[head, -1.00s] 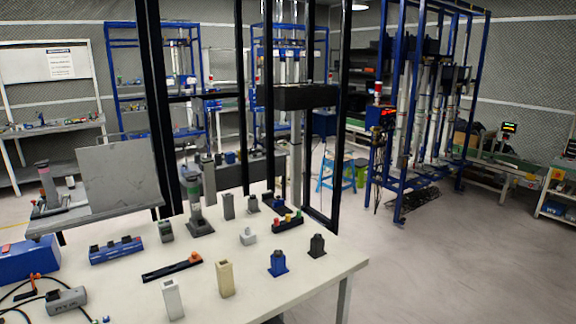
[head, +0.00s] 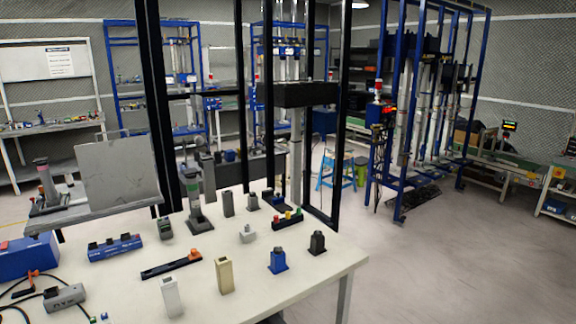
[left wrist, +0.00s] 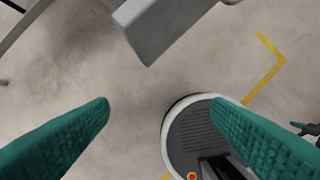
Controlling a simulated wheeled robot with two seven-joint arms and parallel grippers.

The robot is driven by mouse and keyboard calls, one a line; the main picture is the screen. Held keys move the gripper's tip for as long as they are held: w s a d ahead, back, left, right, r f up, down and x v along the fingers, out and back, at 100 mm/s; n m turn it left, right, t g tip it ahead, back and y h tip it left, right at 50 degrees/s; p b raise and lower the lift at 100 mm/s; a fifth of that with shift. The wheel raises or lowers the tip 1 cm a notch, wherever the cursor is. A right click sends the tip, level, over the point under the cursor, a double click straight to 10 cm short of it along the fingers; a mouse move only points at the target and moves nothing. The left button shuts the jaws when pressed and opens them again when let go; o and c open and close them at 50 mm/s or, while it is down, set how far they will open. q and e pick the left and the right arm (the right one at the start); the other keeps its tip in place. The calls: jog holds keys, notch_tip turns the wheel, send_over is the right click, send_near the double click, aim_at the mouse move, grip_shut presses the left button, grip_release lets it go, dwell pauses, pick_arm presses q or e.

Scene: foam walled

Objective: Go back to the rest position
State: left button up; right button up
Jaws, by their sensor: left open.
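My left gripper (left wrist: 160,108) shows in the left wrist view. Its two green fingers are wide apart with nothing between them. Below it are the grey floor and a round dark base with a white rim (left wrist: 172,125). No gripper shows in the head view, and my right gripper is in neither view.
A white table (head: 320,275) holds a blue block (head: 278,261), a black block (head: 317,243), a beige block (head: 225,275), a white block (head: 172,297) and other parts. A black frame stands at its back. Blue racks stand further back. The floor (head: 450,260) at right is clear.

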pick_arm(q)
jog(key=s+f+g+b, duration=0.1)
jog(key=s+f+b, duration=0.15)
jog(key=f, duration=1.15)
jog(key=s+f+b, duration=0.2)
jog(key=s+f, duration=0.1)
jog(key=f, duration=1)
jog(key=s+a+f+g+b, duration=0.1)
jog(key=s+a+f+b, duration=0.1)
jog(key=s+f, duration=1.1)
notch_tip(320, 180, down, 2)
jog(key=shift+s+a, duration=0.4)
jog(key=shift+a, duration=0.15)
